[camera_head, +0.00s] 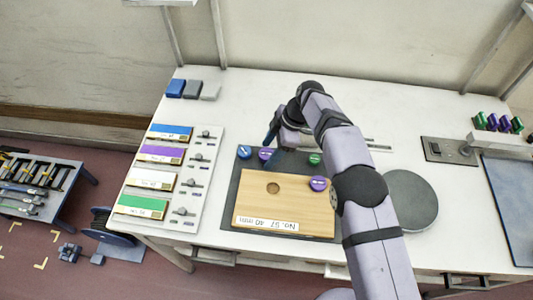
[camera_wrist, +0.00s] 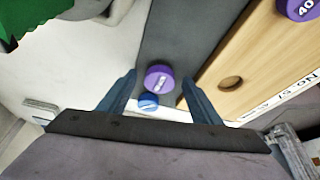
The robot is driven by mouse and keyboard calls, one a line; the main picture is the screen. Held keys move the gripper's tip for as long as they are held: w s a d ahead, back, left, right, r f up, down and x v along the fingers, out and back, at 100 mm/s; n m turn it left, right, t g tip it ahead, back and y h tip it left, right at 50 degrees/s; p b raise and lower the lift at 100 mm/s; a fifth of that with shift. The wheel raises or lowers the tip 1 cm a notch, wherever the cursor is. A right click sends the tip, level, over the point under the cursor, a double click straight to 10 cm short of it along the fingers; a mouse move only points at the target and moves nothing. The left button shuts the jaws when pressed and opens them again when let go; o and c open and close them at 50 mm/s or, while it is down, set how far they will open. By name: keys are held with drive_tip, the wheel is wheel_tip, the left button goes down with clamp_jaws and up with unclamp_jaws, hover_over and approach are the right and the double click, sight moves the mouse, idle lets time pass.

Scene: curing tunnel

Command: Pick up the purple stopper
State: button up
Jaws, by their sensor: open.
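Two purple stoppers show. One (camera_head: 265,154) stands on the dark mat (camera_head: 230,200) beyond the wooden board, beside a blue stopper (camera_head: 244,152); the other (camera_head: 318,183), marked 40, is on the board's right side. In the wrist view the first purple stopper (camera_wrist: 159,80) shows between my fingertips, with the blue stopper (camera_wrist: 148,103) close by it. The purple stopper marked 40 (camera_wrist: 299,8) is at the top right. My gripper (camera_head: 272,137) is open and empty, just beyond the mat's stoppers; its height above them is hard to tell.
The wooden board (camera_head: 260,205) has one round hole and a label reading 40 mm. A green stopper (camera_head: 315,159) stands near my arm. A panel with coloured strips (camera_head: 208,165) lies left; a grey round plate (camera_head: 410,200) lies right.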

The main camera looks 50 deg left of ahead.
sight(269, 154)
drive_tip(key=c, duration=1.2)
drive_tip(key=shift+o, duration=0.2)
drive_tip(key=shift+r, duration=0.15)
wheel_tip(269, 154, up, 10)
drive_tip(key=b, duration=0.2)
drive_tip(key=shift+s+d, duration=0.1)
drive_tip(key=s+d+f+p, duration=0.1)
drive_tip(key=s+d+p, duration=0.4)
drive_tip(key=d, duration=0.5)
drive_tip(key=shift+s+f+p, duration=0.15)
drive_tip(key=shift+f+p, duration=0.1)
drive_tip(key=shift+p, duration=0.4)
